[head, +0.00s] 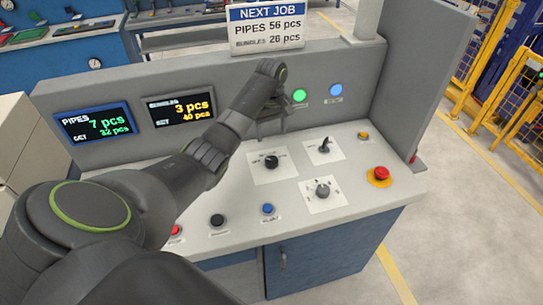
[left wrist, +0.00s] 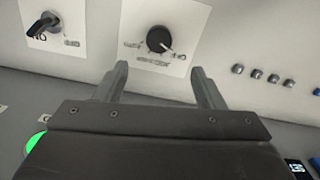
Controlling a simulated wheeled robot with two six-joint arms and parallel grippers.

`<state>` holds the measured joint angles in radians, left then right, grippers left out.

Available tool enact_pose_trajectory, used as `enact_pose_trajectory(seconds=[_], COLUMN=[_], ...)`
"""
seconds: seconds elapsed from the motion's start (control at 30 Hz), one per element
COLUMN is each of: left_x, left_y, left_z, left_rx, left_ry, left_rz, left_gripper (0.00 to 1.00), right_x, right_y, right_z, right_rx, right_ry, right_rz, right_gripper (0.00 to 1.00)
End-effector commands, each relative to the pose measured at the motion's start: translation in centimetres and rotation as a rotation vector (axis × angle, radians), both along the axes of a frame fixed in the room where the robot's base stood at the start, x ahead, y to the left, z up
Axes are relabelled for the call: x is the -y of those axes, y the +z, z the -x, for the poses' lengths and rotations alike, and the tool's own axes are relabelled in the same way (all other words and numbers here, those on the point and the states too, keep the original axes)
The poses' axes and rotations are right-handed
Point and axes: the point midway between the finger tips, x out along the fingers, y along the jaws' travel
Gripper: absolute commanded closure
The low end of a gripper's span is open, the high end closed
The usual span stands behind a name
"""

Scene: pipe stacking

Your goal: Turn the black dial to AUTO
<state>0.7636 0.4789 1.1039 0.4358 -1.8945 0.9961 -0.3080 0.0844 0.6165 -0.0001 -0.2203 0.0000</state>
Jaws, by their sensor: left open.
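The black dial (head: 271,161) sits on a white label plate in the middle of the console's sloped top. In the left wrist view the dial (left wrist: 159,40) is just beyond the fingertips, roughly centred between them, and its white mark points to the lower right. The label words around it are too small to read surely. My left gripper (head: 273,122) is above and behind the dial in the head view. In the left wrist view the gripper (left wrist: 160,78) is open and empty, its fingers apart from the dial. My right gripper is not in view.
A lever switch (head: 324,146) and a grey knob (head: 322,190) are close right of the dial. A red emergency button (head: 380,173) is farther right. Red, black and blue buttons (head: 267,209) line the front edge. Displays (head: 180,108) and lit lamps (head: 299,96) are on the back panel.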

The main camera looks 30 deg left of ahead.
Motion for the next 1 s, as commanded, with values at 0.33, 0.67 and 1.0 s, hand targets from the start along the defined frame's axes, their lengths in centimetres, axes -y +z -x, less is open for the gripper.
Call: enact_pose_trajectory(seconds=[0.33,0.67,1.0], left_x=[0.0,0.0,0.0], left_y=[-7.4,-11.3,-11.8], left_z=[0.1,0.0,0.0], left_rx=[-0.004,0.001,0.002], left_ry=[0.001,-0.001,-0.001], left_rz=[0.001,-0.001,-0.001], left_gripper=[0.37,0.37,0.37], right_x=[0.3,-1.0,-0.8], right_y=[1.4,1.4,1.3], right_z=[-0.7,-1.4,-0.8], right_rx=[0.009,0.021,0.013], right_ry=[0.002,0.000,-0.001], right_rz=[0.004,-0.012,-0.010], right_gripper=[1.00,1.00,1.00])
